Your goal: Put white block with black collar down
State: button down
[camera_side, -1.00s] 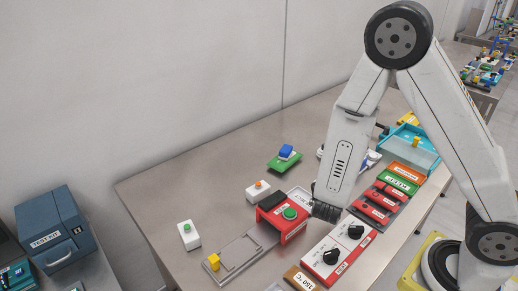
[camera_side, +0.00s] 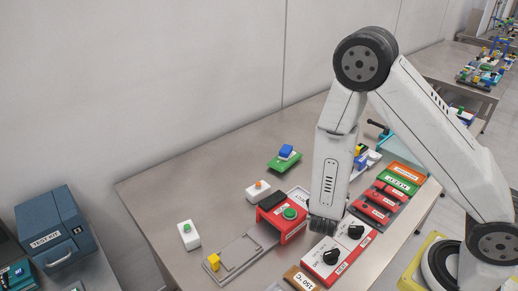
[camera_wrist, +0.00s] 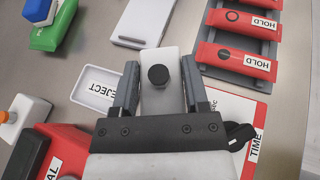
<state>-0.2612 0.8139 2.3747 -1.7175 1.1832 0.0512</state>
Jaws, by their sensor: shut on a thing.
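My gripper (camera_wrist: 162,88) is shut on a white block (camera_wrist: 172,56) with a round black top (camera_wrist: 158,76), which I take as the white block with black collar. The block lies between the two grey fingers in the wrist view. Its lower end is hidden, so I cannot tell whether it touches anything below. In the side view the gripper's dark end (camera_side: 324,222) hangs above the table between the red box and the red HOLD pieces. The block is hidden there.
A white REJECT tray (camera_wrist: 80,96) lies just left of the fingers. A white slab (camera_wrist: 128,40) lies beyond them. Red HOLD pieces (camera_wrist: 238,60) stand at right. A red box with a green button (camera_side: 272,211) and a panel with black knobs (camera_side: 312,256) are close by.

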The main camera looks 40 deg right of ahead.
jog(key=shift+f, duration=1.95)
jog(key=shift+f, duration=0.15)
jog(key=shift+c, duration=0.5)
grip_release()
jog(key=shift+r, duration=0.2)
jog(key=shift+v, duration=5.95)
jog(key=shift+s+f, duration=0.1)
